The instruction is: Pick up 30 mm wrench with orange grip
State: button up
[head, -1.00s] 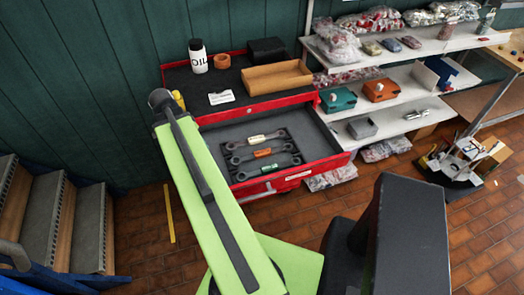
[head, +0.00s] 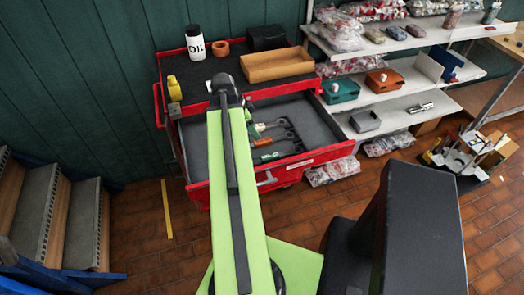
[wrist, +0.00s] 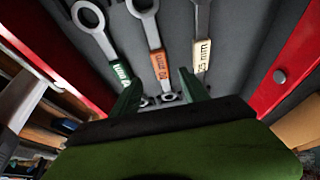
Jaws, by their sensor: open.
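The wrench with the orange grip (wrist: 159,66) lies in the middle of three wrenches in the open drawer. Its printed number is hard to read in the wrist view. The green-grip wrench (wrist: 121,73) lies to its left and the cream-grip one (wrist: 202,55), marked 25 mm, to its right. My gripper (wrist: 160,85) is open, its green fingers on either side of the orange-grip wrench's line, with nothing held. In the head view the orange grip (head: 262,142) shows just right of my arm, which hides part of the wrenches.
The red drawer (head: 304,163) has raised walls around the wrenches. On the cabinet top stand an oil bottle (head: 195,43), a yellow bottle (head: 174,88) and a wooden tray (head: 277,67). Shelves (head: 405,83) with boxes stand to the right.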

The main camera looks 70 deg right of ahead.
aim_at(261, 141)
jog(key=b+x, duration=0.1)
jog(key=x, duration=0.2)
jog(key=shift+f+b, duration=0.2)
jog(key=shift+b, duration=0.1)
jog(key=shift+r, duration=0.1)
jog(key=b+x, duration=0.4)
jog(key=x, duration=0.1)
jog(key=shift+d+b, duration=0.1)
jog(key=shift+b, duration=0.25)
grip_shut()
